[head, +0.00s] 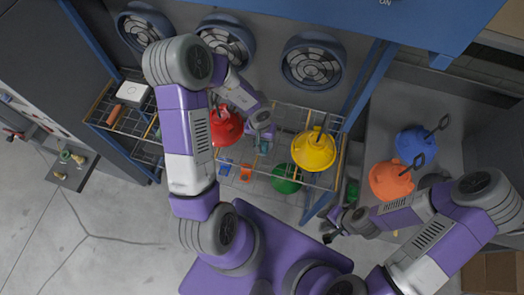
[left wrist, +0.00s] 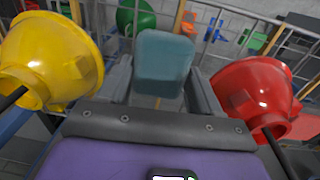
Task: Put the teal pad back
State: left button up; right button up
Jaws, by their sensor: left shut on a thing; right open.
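The teal pad (left wrist: 165,62) stands between the fingers of my left gripper (left wrist: 165,85), which is shut on it. In the head view, the left gripper (head: 263,136) is over the wire rack (head: 283,112), between the red hood (head: 227,128) and the yellow hood (head: 313,151). Only a small part of the teal pad (head: 263,147) shows there. In the left wrist view, the yellow hood (left wrist: 60,55) is on the left and the red hood (left wrist: 250,95) on the right, close to the gripper. My right gripper (head: 333,228) is open and empty, low in front of the right post.
Below the rack are a green hood (head: 285,178), a blue piece (head: 224,166) and an orange piece (head: 246,172). A blue hood (head: 410,143) and an orange hood (head: 390,181) are at right. Rack rails and hood handles leave narrow room around the left gripper.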

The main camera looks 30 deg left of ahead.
pick_arm(q)
notch_tip(320, 180, down, 2)
jog(key=shift+w+f+b, duration=0.15)
jog(key=shift+f+b, duration=0.05)
jog(key=shift+b, duration=0.1)
notch_tip(320, 180, down, 3)
jog(key=shift+f+b, duration=0.1)
jog(key=shift+b, duration=0.55)
jog(key=shift+f, duration=0.3)
jog(key=o, duration=1)
jog(key=shift+f, duration=0.1)
